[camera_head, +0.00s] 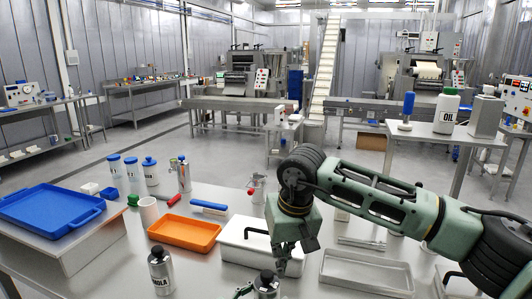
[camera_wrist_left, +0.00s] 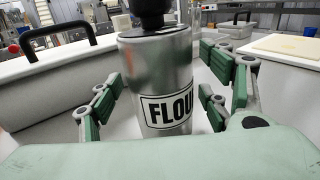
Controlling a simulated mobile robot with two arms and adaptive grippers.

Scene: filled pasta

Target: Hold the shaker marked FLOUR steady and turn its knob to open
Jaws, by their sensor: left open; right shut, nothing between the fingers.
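The FLOUR shaker (camera_wrist_left: 170,85) is a steel cylinder with a black knob (camera_wrist_left: 152,12) on top. It stands between the spread green fingers of my left gripper (camera_wrist_left: 160,104), which is open, with a finger on each side. A gap seems to show on the left; contact on the right cannot be told. In the head view the shaker (camera_head: 266,289) is at the bottom edge, its lower part cut off, with only a bit of the left gripper beside it. My right gripper (camera_head: 283,270) is shut and empty, pointing down just above and right of the knob.
Another steel shaker (camera_head: 161,276), its label ending in OLA, stands to the left. An orange tray (camera_head: 184,233), a white box (camera_head: 238,250) with a black handle and a grey tray (camera_head: 367,272) lie behind. A blue tray (camera_head: 50,208) is far left.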

